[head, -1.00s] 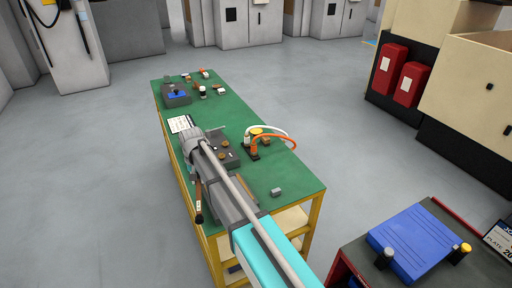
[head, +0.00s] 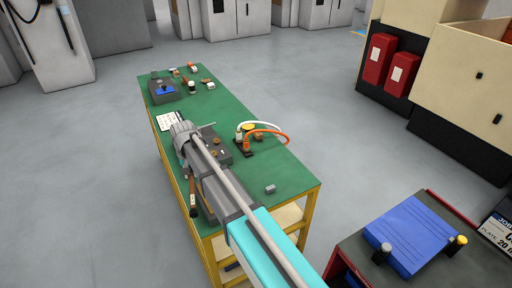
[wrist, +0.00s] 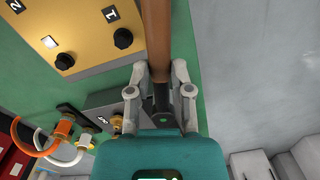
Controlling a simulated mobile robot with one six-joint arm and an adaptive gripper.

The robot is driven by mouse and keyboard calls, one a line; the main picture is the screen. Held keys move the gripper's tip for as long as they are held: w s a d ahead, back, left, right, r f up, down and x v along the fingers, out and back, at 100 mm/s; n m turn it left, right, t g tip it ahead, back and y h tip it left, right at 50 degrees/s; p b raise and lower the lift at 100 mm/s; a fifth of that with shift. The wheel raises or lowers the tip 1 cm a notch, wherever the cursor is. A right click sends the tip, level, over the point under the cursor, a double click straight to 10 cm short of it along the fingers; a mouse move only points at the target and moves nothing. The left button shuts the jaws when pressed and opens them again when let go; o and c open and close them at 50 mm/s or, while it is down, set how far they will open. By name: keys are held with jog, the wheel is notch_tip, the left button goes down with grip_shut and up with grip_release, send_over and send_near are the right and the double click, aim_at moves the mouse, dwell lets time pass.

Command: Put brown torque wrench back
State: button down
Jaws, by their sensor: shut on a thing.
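The brown torque wrench (wrist: 155,42) has a brown shaft and a darker end. In the wrist view it runs up from between the two grey fingers of my gripper (wrist: 161,92), which is shut on it. In the head view a brown, black-tipped length of the wrench (head: 193,194) shows left of my arm, at the left long edge of the green-topped bench (head: 292,180). My fingers are hidden behind the arm there. I cannot tell whether the wrench touches the bench.
In the wrist view a yellow panel (wrist: 88,38) with black knobs lies left of the wrench, near a grey box (wrist: 104,108). Orange and white cables (head: 262,131) stand on the bench. A cart with a blue pad (head: 414,236) is at lower right. Floor is open left.

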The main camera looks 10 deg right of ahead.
jog(key=shift+n, duration=0.7)
jog(key=w+d, duration=0.1)
jog(key=d, duration=0.3)
jog(key=w+d, duration=0.2)
jog(key=d, duration=0.2)
jog(key=w+d, duration=0.2)
jog(key=d, duration=0.2)
jog(key=shift+w+r+p, duration=0.25)
jog(key=shift+r+p, duration=0.1)
jog(key=shift+r, duration=0.05)
jog(key=w+d+n, duration=0.1)
jog(key=w+d, duration=0.2)
jog(key=d, duration=1.1)
jog(key=shift+w+d+r+n+p, duration=0.25)
jog(key=shift+d+r+n+p, duration=0.05)
jog(key=shift+d+n+p, duration=0.1)
jog(key=shift+a, duration=0.1)
notch_tip(320, 180, down, 7)
jog(key=b, duration=0.7)
jog(key=shift+s, duration=0.1)
jog(key=shift+f+b, duration=1.05)
jog(key=shift+b, duration=0.05)
jog(key=shift+c, duration=2.2)
grip_release()
